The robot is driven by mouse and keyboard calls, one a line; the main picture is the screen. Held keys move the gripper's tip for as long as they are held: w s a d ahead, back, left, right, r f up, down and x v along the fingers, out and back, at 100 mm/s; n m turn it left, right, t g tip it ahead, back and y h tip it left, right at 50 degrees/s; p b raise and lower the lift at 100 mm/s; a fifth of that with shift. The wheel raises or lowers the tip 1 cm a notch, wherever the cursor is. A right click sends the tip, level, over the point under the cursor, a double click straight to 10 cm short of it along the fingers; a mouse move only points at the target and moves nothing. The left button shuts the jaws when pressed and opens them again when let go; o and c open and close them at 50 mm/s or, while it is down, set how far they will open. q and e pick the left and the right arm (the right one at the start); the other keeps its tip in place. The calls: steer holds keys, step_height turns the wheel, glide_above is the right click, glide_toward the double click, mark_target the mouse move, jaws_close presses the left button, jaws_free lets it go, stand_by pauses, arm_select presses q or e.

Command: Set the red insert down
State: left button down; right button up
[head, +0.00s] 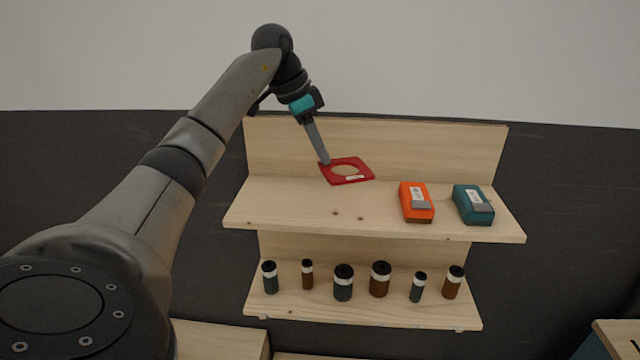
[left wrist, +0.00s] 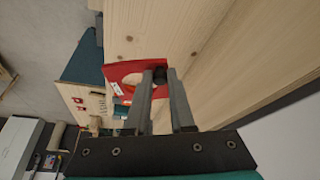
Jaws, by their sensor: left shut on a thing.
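The red insert (head: 336,178) is a flat red square plate with a round hole and a small white label. It is at the upper wooden shelf (head: 285,205), left of the orange box; I cannot tell whether it touches the shelf. My left gripper (head: 325,160) reaches down from above and is shut on the insert's back left edge. In the left wrist view the insert (left wrist: 122,70) shows between and beyond the fingertips (left wrist: 160,76), which hide part of it. My right gripper is in neither view.
An orange box (head: 410,203) and a teal box (head: 470,207) stand on the right of the upper shelf. Several dark bottles with white bands, one a brown bottle (head: 380,284), stand on the lower shelf. The upper shelf's left part is clear.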

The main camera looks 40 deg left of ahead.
arm_select(q)
steer(key=shift+f, duration=4.05)
steer(key=c, duration=0.8)
jaws_free()
steer(key=shift+f, duration=0.1)
steer(key=v, duration=1.2)
steer(key=shift+b, duration=0.4)
steer(key=shift+w+d, duration=0.1)
steer(key=shift+d, duration=0.05)
